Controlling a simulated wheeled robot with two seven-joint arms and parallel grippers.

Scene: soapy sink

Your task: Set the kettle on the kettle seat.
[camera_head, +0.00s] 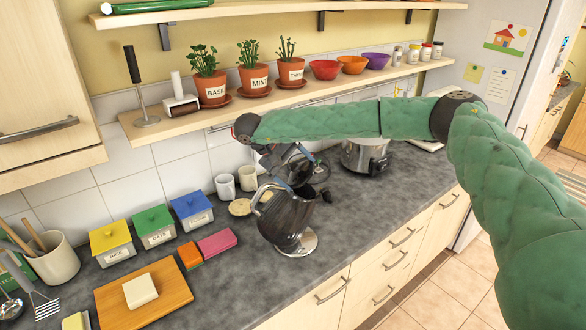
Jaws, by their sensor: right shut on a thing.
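The dark ribbed kettle (283,222) is in the middle of the head view, tilted, with its grey handle toward the left. My right gripper (296,183) is at its top, shut on the kettle; the kettle and arm partly hide the fingers. The pale round kettle seat (309,242) lies on the counter under the kettle's lower end, and the kettle hides part of it. I cannot tell whether the kettle's bottom touches the seat. My left gripper is not in view.
Two white mugs (225,187) and a slow cooker (366,157) stand behind on the counter (388,212). Lidded boxes (154,227), sponges (216,242) and a wooden board (168,290) are at the left. A shelf with potted herbs (253,79) hangs above my right arm.

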